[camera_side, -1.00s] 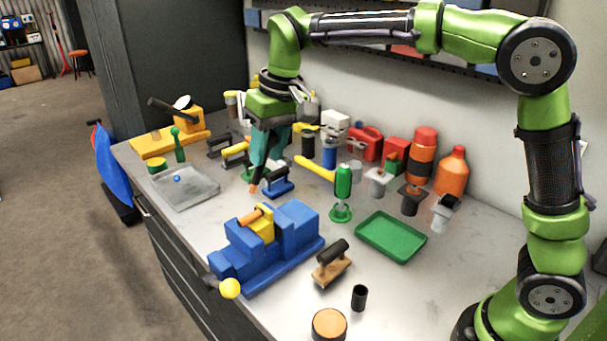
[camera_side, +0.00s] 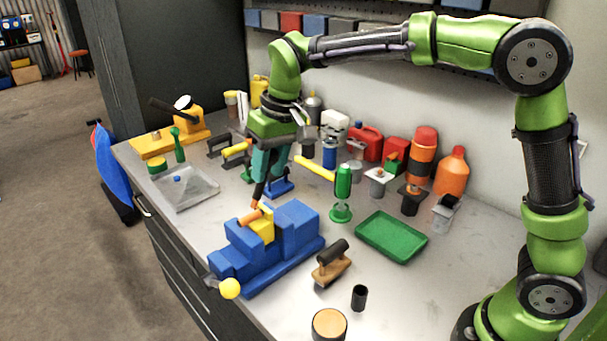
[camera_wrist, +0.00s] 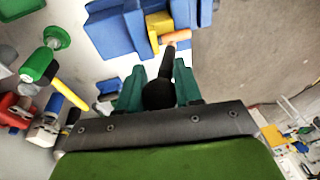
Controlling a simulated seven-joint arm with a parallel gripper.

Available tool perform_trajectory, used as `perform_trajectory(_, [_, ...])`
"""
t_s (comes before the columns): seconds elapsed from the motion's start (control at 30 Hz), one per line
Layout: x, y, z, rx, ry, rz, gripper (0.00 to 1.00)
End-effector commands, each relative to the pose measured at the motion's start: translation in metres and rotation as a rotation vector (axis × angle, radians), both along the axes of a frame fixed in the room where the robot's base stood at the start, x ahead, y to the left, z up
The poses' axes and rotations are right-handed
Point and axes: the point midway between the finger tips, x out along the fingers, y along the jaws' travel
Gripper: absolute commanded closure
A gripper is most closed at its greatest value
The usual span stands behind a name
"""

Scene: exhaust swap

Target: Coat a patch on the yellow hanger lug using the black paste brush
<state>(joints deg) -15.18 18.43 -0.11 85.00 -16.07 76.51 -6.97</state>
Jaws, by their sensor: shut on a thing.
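My gripper (camera_side: 267,163) is shut on the black paste brush (camera_side: 259,193), which points down and slightly left. In the wrist view the brush (camera_wrist: 160,92) sits between the teal fingers (camera_wrist: 155,90). The yellow hanger lug (camera_side: 268,224) sits on the blue stepped block, with an orange rod (camera_side: 248,217) at its left side. The brush tip is at or just above the lug's top near the orange rod; I cannot tell whether it touches. The lug also shows in the wrist view (camera_wrist: 157,24), beside the brush tip.
The blue block (camera_side: 290,225) stands near the table's front edge, with a yellow knob (camera_side: 230,288) at its near end. A green tray (camera_side: 391,237), a wooden-based tool (camera_side: 332,265) and a green-handled tool (camera_side: 342,185) stand to the right.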

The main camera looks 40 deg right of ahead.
Motion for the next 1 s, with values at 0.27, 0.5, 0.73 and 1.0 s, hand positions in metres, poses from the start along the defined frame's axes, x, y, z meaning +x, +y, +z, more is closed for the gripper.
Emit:
perform_trajectory(0.27, [0.000, 0.000, 0.000, 0.000, 0.000, 0.000, 1.00])
perform_trajectory(0.5, [0.000, 0.000, -0.004, 0.000, 0.000, 0.000, 1.00])
perform_trajectory(0.73, [0.000, 0.000, -0.007, 0.000, 0.000, 0.000, 1.00])
perform_trajectory(1.0, [0.000, 0.000, -0.011, 0.000, 0.000, 0.000, 1.00])
